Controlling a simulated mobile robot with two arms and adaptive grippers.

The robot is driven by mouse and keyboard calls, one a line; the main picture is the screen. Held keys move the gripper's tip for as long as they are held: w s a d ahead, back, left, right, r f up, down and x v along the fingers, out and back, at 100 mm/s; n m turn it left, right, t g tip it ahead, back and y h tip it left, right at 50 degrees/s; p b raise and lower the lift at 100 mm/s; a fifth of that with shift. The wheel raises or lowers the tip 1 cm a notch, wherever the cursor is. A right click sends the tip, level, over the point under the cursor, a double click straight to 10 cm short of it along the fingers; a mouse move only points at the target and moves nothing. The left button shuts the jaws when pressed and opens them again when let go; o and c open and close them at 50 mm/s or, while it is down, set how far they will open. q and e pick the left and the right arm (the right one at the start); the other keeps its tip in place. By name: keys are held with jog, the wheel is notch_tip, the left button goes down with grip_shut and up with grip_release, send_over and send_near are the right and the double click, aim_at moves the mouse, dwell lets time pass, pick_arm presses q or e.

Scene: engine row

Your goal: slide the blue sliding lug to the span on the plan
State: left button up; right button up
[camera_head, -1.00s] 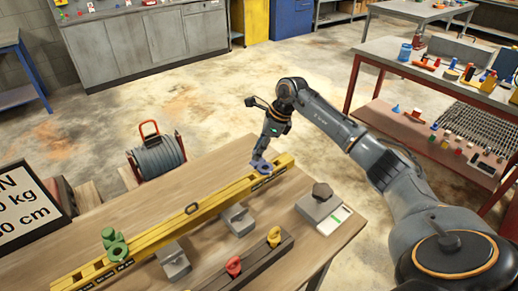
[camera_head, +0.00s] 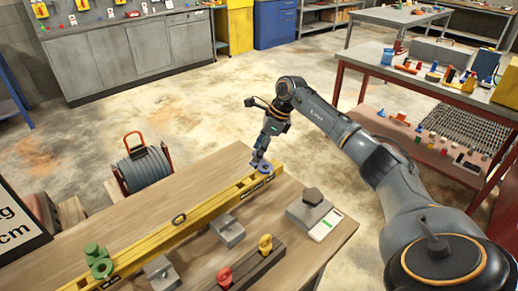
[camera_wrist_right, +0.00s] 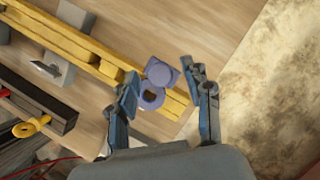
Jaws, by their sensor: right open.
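The blue sliding lug (camera_head: 264,169) sits on the yellow beam (camera_head: 186,224), close to its far right end. In the right wrist view the lug (camera_wrist_right: 153,95) shows a round hole. My right gripper (camera_head: 259,161) is at the lug. In the wrist view its open fingers (camera_wrist_right: 162,85) stand on either side of the lug; I cannot tell whether they touch it. A green lug (camera_head: 100,265) is at the beam's near left end. The plan board (camera_head: 18,225) is cut off at the left edge; only "g" and "cm" show. My left gripper is not in view.
A dark holder (camera_head: 262,262) with a red and a yellow lug lies in front of the beam. Grey blocks (camera_head: 228,232) stand by the beam. A hose reel (camera_head: 147,166) stands behind the wooden table (camera_head: 225,165).

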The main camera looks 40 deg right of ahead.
jog(key=v, duration=1.2)
dwell(0.3)
